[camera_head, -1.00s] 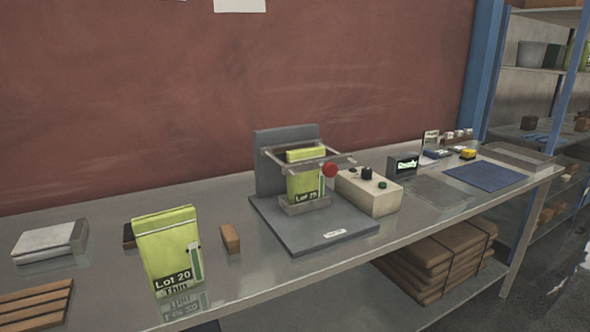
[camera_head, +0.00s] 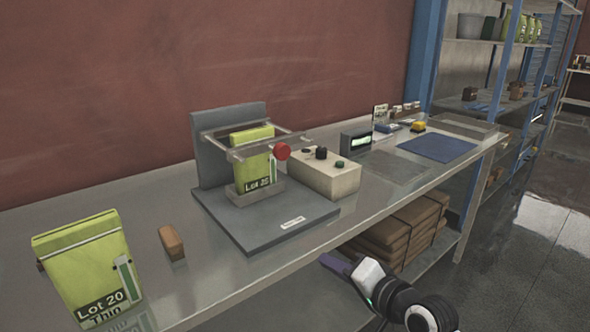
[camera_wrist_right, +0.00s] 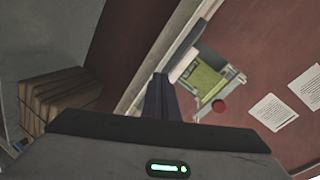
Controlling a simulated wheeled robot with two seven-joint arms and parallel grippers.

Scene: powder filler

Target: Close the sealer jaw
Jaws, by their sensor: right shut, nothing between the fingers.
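The sealer has a grey base (camera_head: 275,228) and back plate on the metal table. Its jaw is a light metal frame (camera_head: 262,144) with a red knob (camera_head: 282,151) at the right, around the upper part of a green bag (camera_head: 253,170) labelled Lot 25. The bag stands upright in a small grey holder. My right gripper (camera_head: 336,264) is shut and empty, low in front of the table's front edge, apart from the sealer. My left gripper is not in view.
A cream control box (camera_head: 325,177) and a small display (camera_head: 356,141) stand right of the sealer. A Lot 20 bag (camera_head: 88,265) and a brown block (camera_head: 172,242) stand at left. Brown stacked packs (camera_head: 400,235) lie on the shelf below. A blue mat (camera_head: 437,148) lies farther right.

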